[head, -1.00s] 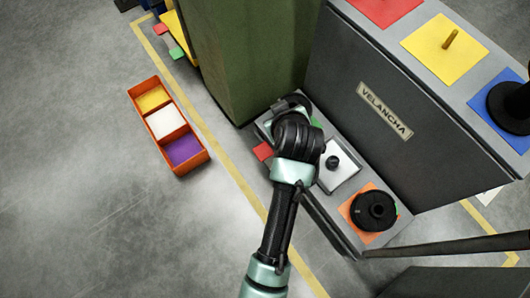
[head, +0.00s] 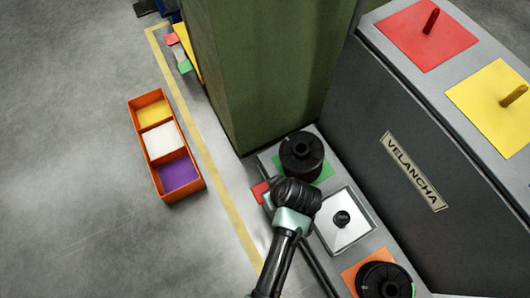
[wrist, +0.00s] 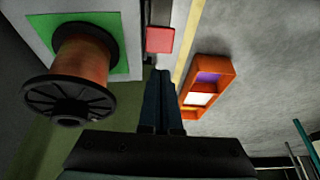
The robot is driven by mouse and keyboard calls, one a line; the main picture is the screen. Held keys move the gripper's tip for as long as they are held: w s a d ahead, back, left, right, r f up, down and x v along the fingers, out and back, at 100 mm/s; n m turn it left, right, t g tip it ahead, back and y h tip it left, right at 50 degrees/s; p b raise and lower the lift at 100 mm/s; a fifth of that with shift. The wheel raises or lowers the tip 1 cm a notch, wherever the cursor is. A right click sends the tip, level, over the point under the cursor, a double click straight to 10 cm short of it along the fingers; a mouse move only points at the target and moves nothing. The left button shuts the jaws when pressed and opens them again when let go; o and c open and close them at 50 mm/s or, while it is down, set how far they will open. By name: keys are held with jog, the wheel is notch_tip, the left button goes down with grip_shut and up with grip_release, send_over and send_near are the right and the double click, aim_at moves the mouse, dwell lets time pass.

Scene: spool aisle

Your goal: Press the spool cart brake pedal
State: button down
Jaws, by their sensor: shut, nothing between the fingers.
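The grey spool cart (head: 408,150) carries a "VELANCHA" label. A flat red pedal (head: 259,191) sticks out from the left side of its low deck. In the head view my arm's dark wrist joint is just right of the pedal and hides part of that deck edge; my fingers are hidden there. In the wrist view my gripper (wrist: 162,76) is shut and empty, its fingers pointing toward the red pedal (wrist: 160,39). The pedal appears just beyond the fingertips; I cannot tell whether they touch.
A dark-flanged spool (head: 301,152) stands on a green square beside my arm, large at left in the wrist view (wrist: 80,70). A green pillar (head: 262,65) rises behind. An orange three-part bin (head: 197,184) lies on open floor.

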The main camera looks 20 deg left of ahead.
aim_at(260, 187)
jog(key=b+x, duration=1)
jog(key=x, duration=0.4)
jog(key=shift+s+d, duration=0.15)
jog(key=shift+f, duration=0.1)
jog(key=shift+w+a+f+g+h+p, duration=0.5)
jog(key=shift+f+g+h, duration=0.1)
jog(key=shift+g+h, duration=0.15)
jog(key=shift+w+a+f+g+h+b, duration=0.1)
jog(key=shift+a+f+g+h+b, duration=0.1)
jog(key=shift+f+g+h+b, duration=0.3)
jog(key=shift+w+a+f+g+h+b, duration=0.15)
jog(key=shift+a+f+h+b, duration=0.1)
jog(key=shift+f+h, duration=0.25)
jog(key=shift+w+a+f, duration=0.1)
jog(key=shift+f, duration=0.45)
jog(key=shift+f, duration=0.15)
notch_tip(260, 187, up, 14)
jog(key=w+a+p, duration=0.1)
jog(key=p, duration=0.9)
jog(key=shift+a+p, duration=0.3)
jog(key=shift+p, duration=0.1)
jog(key=shift+w, duration=0.25)
